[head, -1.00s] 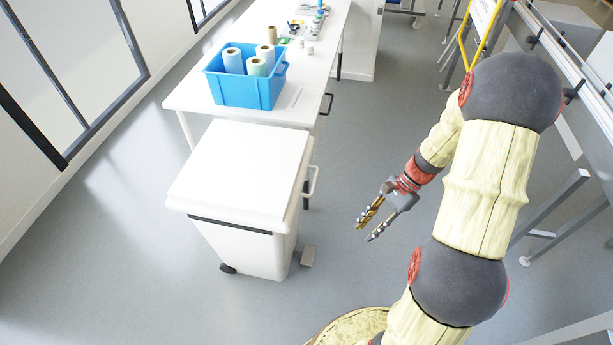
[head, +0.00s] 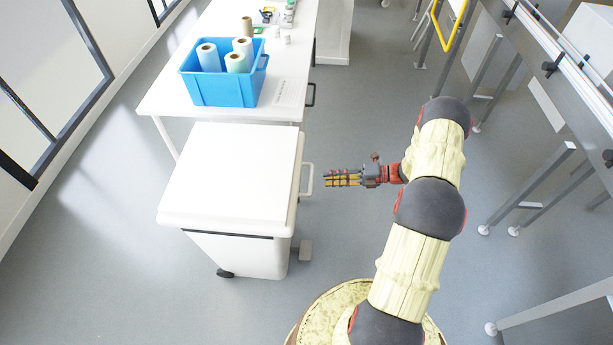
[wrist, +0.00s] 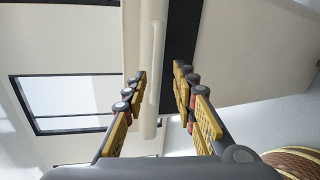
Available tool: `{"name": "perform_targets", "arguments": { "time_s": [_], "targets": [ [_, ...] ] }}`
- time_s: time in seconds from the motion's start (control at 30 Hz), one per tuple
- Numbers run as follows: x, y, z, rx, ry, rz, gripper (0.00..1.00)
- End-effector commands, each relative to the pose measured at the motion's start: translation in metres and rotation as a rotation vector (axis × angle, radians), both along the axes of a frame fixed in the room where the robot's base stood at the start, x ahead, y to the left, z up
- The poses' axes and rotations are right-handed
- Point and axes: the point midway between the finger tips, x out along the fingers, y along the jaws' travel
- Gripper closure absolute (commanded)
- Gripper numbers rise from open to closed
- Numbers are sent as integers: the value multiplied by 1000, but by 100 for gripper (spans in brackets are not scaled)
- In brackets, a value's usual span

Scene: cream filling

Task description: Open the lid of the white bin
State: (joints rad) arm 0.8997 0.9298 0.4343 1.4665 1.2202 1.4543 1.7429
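The white bin (head: 245,255) stands left of my arm, with its flat white lid (head: 235,170) down on it. A dark band runs under the lid's front edge. A light handle (head: 308,180) sticks out on the bin's right side. My gripper (head: 328,178) is just right of this handle, fingers pointing left at the bin. In the wrist view, my gripper (wrist: 160,73) has its fingers spread, with nothing held. A pale upright bar (wrist: 153,75), seemingly the handle, and a dark strip (wrist: 181,40) show beyond and between the fingertips. I cannot tell whether they touch.
A white table (head: 160,100) behind the bin bears a blue crate (head: 222,92) with several paper rolls. A pedal (head: 306,250) sits low at the bin's right. Metal frames (head: 550,175) stand at the right. The floor between is clear.

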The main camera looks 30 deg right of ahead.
Motion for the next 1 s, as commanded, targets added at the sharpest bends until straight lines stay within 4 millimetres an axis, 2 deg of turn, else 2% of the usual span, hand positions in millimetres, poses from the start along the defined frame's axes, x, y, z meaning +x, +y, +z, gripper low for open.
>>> {"name": "perform_targets", "arguments": {
  "time_s": [0.27,0.7,1.0],
  "targets": [
    [4,8,1,83,100,-22,72],
    [37,57,-12,80,97,-20,72],
    [42,65,-13,79,98,-21,72]
  ]
}}
